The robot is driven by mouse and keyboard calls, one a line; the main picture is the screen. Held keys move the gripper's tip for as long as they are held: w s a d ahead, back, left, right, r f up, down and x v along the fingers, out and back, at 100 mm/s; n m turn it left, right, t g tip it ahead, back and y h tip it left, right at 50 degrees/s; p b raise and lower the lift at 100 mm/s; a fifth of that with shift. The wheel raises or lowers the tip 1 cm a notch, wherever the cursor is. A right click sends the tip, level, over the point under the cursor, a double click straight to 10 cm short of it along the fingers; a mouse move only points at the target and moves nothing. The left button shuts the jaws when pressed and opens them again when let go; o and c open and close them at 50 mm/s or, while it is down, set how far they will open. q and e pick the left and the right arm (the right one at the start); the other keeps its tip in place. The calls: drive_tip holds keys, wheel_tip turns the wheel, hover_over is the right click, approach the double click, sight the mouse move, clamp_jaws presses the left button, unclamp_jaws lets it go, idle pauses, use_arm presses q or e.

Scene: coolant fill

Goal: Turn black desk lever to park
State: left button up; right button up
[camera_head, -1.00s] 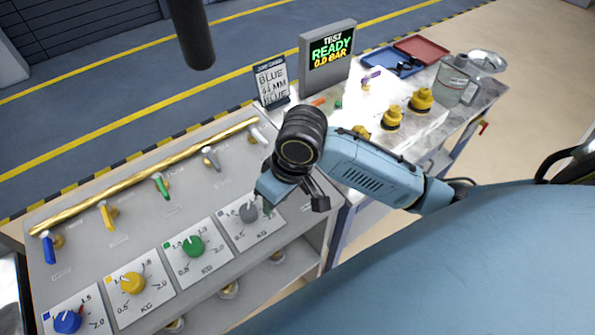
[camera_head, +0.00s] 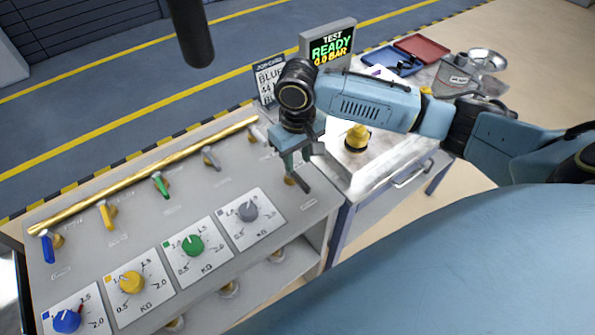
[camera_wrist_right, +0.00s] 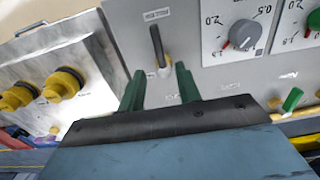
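The black desk lever (camera_head: 300,183) is at the right end of the grey desk panel, right of the grey dial. In the right wrist view the black lever (camera_wrist_right: 157,45) stands on a brass base and points up in the picture, away from my gripper. My right gripper (camera_head: 297,160) is just above the lever and partly hides its base. In the right wrist view the two green fingers of my right gripper (camera_wrist_right: 160,85) are apart, one on each side of the lever's base. Contact cannot be told. My left gripper is out of view.
Blue (camera_head: 67,321), yellow (camera_head: 131,282), green (camera_head: 192,246) and grey (camera_head: 248,211) dials line the panel, with coloured levers behind them along a brass pipe (camera_head: 150,174). A metal-topped bench (camera_head: 345,178) with a yellow-black fitting (camera_head: 356,138) adjoins on the right.

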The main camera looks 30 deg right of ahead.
sight(298, 176)
wheel_tip(298, 176, down, 6)
drive_tip(key=shift+r, duration=0.15)
clamp_jaws()
idle(0.3)
